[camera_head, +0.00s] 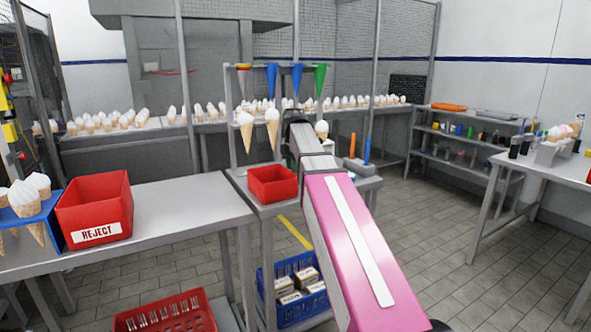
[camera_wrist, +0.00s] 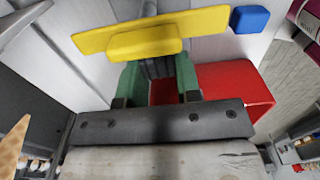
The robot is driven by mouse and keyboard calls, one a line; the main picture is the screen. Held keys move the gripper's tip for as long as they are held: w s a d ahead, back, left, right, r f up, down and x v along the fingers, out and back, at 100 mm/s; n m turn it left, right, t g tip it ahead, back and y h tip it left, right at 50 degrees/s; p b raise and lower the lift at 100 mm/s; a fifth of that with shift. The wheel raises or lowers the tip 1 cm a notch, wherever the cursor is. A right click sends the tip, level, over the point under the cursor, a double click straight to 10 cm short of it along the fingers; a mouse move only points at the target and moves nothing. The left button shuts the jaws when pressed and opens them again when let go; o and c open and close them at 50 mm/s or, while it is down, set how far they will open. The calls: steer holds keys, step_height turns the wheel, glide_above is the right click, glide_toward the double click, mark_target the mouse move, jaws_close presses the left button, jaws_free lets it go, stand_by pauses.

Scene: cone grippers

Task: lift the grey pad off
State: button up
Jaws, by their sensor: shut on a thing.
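My gripper (camera_wrist: 158,72) shows in the wrist view, with a green finger on each side. It is shut on a dark grey ribbed piece between the fingers, which looks like the grey pad (camera_wrist: 158,67). A yellow block (camera_wrist: 145,43) on a long yellow bar (camera_wrist: 205,20) lies just beyond the fingertips and hides part of the grip. Whether the pad touches anything below cannot be told. In the head view my pink and white arm reaches toward the small table, and the gripper is hidden behind it.
A red bin (camera_head: 272,183) is close beside my arm; it shows right of the fingers in the wrist view (camera_wrist: 240,88). A blue block (camera_wrist: 250,19) sits at the upper right there. Orange (camera_head: 352,146) and blue (camera_head: 367,151) posts stand right of my arm. Cones hang left of it.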

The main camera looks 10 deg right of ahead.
steer(key=shift+r, duration=0.1)
steer(key=shift+r, duration=0.55)
steer(key=r, duration=0.2)
steer(key=a+r, duration=0.1)
steer(key=shift+s+a+r, duration=0.1)
steer(key=shift+s+r, duration=0.15)
steer(key=shift+r, duration=0.05)
steer(key=s+a+r, duration=0.4)
steer(key=a+r, duration=0.2)
steer(key=a, duration=0.3)
steer(key=shift+a, duration=0.35)
